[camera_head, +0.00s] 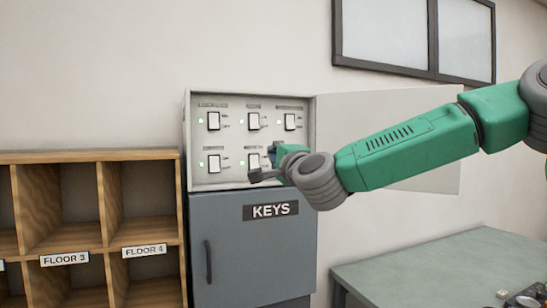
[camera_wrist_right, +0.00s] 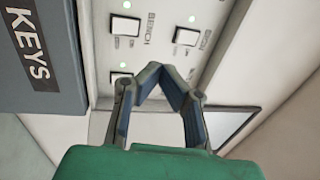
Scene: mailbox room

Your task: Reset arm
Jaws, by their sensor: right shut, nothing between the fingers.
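My right arm, green with grey joints, reaches in from the right in the head view. Its gripper (camera_head: 262,166) is in front of the lower right part of the switch panel (camera_head: 233,141). In the wrist view the fingers of this gripper (camera_wrist_right: 160,76) meet at their tips, shut with nothing held. The panel carries several white rocker switches (camera_head: 213,121) with green lights; the gripper hides part of the lower right area. I cannot tell whether the fingers touch the panel. My left gripper is not in view.
The panel's door (camera_head: 385,112) stands open to the right, behind my arm. Below is a grey KEYS cabinet (camera_head: 245,250). Wooden cubbyholes (camera_head: 95,156) stand at left, and a grey-green table (camera_head: 420,262) at lower right. A framed window or board (camera_head: 434,40) hangs above.

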